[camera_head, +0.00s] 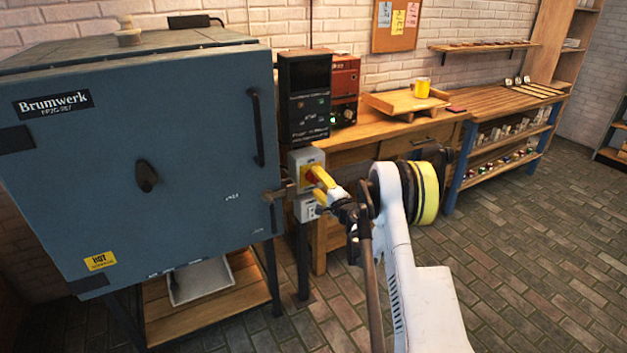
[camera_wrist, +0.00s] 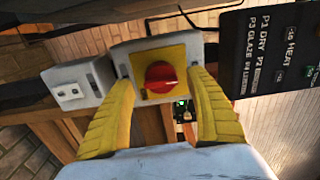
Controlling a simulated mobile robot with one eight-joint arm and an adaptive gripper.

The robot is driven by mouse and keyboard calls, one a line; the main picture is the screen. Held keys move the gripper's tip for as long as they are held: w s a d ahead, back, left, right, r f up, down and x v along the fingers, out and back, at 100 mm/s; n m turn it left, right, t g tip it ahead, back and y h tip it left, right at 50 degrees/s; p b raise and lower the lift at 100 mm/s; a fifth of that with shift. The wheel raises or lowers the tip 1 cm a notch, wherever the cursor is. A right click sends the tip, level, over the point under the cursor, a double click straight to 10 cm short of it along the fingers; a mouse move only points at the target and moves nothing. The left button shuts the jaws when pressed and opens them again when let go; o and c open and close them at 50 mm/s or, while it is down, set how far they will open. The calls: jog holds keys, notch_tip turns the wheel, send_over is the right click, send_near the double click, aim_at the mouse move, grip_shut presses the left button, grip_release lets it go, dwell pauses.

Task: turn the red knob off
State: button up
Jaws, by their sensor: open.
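The red knob (camera_wrist: 161,77) sits on a yellow plate (camera_wrist: 148,97) on a grey switch box (camera_wrist: 124,60). In the wrist view it lies between the tips of my open gripper (camera_wrist: 160,84), with a finger on each side and gaps showing; I cannot tell if either finger touches the box. In the head view the switch box (camera_head: 297,158) stands to the right of the blue kiln, and my gripper (camera_head: 322,185) reaches it from the right. There the yellow fingers partly cover the red knob (camera_head: 309,176).
The blue kiln (camera_head: 190,120) with its handle (camera_head: 257,127) is close on the left. A black control panel (camera_head: 304,95) stands above the switch box, and a white socket box (camera_head: 306,209) is below. The brick floor at right is clear.

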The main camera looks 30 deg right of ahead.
jog(key=s, duration=0.9)
jog(key=shift+s+d, duration=0.15)
jog(key=shift+s, duration=0.05)
jog(key=shift+r, duration=0.1)
jog(key=s+a+r+n+g+y, duration=0.25)
jog(key=a+r+n, duration=0.35)
jog(key=a+r, duration=0.5)
jog(key=s+a+r+n+g, duration=0.35)
jog(key=s+a, duration=0.35)
jog(key=a, duration=0.3)
jog(key=s+a+r+n+g, duration=0.1)
jog(key=s+a+n+g, duration=0.15)
jog(key=s, duration=0.55)
jog(key=s+a+r+n+g, duration=0.1)
jog(key=s+a+n, duration=0.15)
jog(key=s, duration=0.45)
jog(key=s+d+f+n+g+h, duration=0.1)
jog(key=s+f+n+h, duration=0.2)
jog(key=s, duration=1.1)
jog(key=shift+f, duration=0.25)
jog(key=shift+d, duration=0.1)
